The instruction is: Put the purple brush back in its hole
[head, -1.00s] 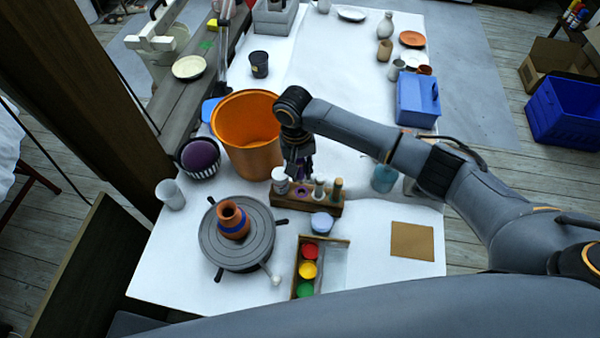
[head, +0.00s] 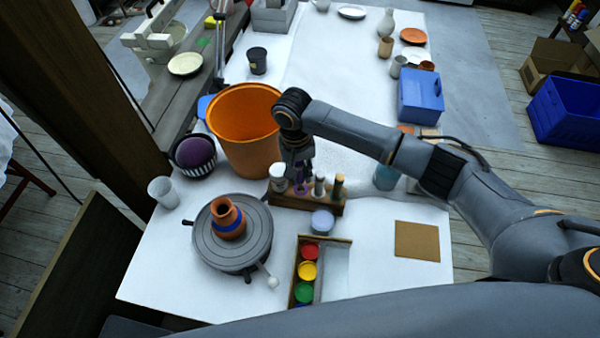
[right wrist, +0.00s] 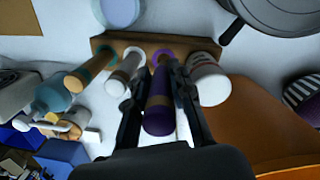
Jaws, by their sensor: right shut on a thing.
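The purple brush (right wrist: 158,108) is upright between the fingers of my right gripper (right wrist: 160,110) in the right wrist view. Its lower end is at the purple-ringed hole of the wooden holder (right wrist: 110,42); I cannot tell how deep it sits. In the head view my right gripper (head: 300,180) is over the holder (head: 315,205), largely covering the brush. A white-handled brush (right wrist: 124,72) and a teal-ringed wooden-handled brush (right wrist: 92,70) stand in the holder beside it. A white jar (head: 278,178) is at the holder's other end. My left gripper is out of view.
An orange bucket (head: 247,150) stands close behind the gripper. A turntable (head: 205,250) bears a terracotta vase (head: 228,220) at the left. A box of paint pots (head: 322,240) and a pale-lidded jar (head: 322,220) are in front. The table's right front is mostly clear.

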